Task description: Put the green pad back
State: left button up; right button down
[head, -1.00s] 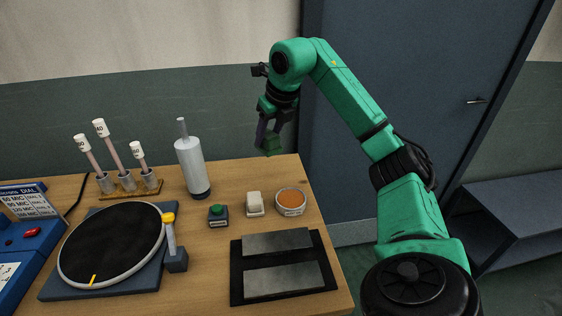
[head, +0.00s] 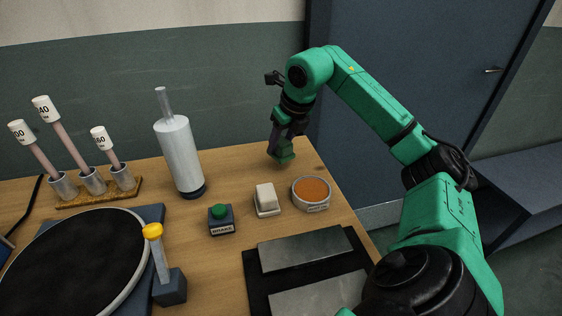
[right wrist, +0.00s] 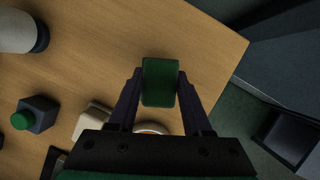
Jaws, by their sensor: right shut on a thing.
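The green pad (head: 282,155) is a small dark green block. My right gripper (head: 287,138) is shut on it and holds it near the back right corner of the wooden table, behind the orange dish. In the right wrist view the pad (right wrist: 160,84) sits between the two fingers, with wood below it. I cannot tell whether it touches the table. My left gripper is in neither view.
Nearby stand a round dish with orange contents (head: 311,192), a white block (head: 266,197), a green-button box (head: 221,220) and a grey cylinder (head: 180,155). Dark plates (head: 306,249) lie in front. A round black disc (head: 75,265) is at left.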

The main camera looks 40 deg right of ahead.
aim_at(281, 155)
jog(key=f, duration=0.1)
jog(key=f+b, duration=0.1)
jog(key=f, duration=0.1)
jog(key=shift+s+f, duration=0.2)
jog(key=shift+f, duration=0.3)
jog(key=shift+w+r, duration=0.1)
jog(key=shift+c, duration=1.7)
grip_release()
